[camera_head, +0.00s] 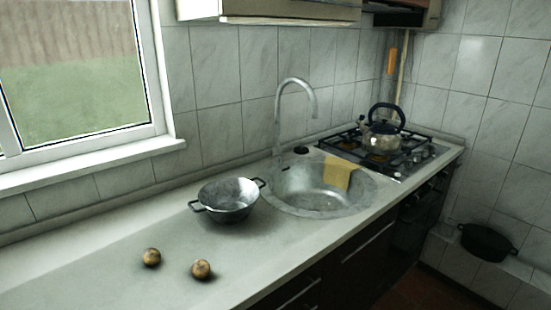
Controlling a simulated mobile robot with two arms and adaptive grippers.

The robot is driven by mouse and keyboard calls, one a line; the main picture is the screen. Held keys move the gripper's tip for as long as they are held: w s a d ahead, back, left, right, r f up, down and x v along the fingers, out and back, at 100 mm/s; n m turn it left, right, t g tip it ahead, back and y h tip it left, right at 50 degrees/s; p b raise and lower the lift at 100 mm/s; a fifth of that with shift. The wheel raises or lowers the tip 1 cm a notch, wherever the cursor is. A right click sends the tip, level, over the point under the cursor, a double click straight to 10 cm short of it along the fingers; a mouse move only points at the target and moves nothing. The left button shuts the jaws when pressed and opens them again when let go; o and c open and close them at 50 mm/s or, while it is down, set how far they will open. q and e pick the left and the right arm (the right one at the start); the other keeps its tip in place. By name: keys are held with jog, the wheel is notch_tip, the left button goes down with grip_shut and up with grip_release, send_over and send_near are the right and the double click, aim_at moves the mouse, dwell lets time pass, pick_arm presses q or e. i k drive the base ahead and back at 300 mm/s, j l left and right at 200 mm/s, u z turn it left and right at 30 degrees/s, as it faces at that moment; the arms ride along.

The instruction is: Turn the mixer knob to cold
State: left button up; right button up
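The mixer is a tall, curved metal faucet (297,84) behind the round sink (312,205), its spout reaching over the bowl. Its base (277,148) stands at the back left of the sink. The knob is too small and dim to make out, so I cannot tell its position. A small dark round piece (301,150) sits on the back rim of the sink, right of the faucet base; I cannot tell what it is. Neither of my grippers is in view.
A metal pot with two handles (228,199) stands left of the sink. Two round brown items (151,257) lie on the front left counter (75,275). A yellow cloth (339,172) hangs over the sink's right rim. A kettle (382,136) stands on the stove (411,158). A dark pot (486,242) is low right.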

aim_at(278, 160)
jog(key=i+l+u, duration=0.15)
jog(key=u, duration=0.25)
jog(key=i+l+u, duration=0.2)
jog(key=u, duration=0.15)
jog(key=i+l+u, duration=0.1)
jog(key=l+u, duration=0.15)
jog(key=u, duration=0.15)
jog(key=i+l+u, duration=0.1)
jog(key=l+u, duration=0.25)
jog(key=j, duration=0.1)
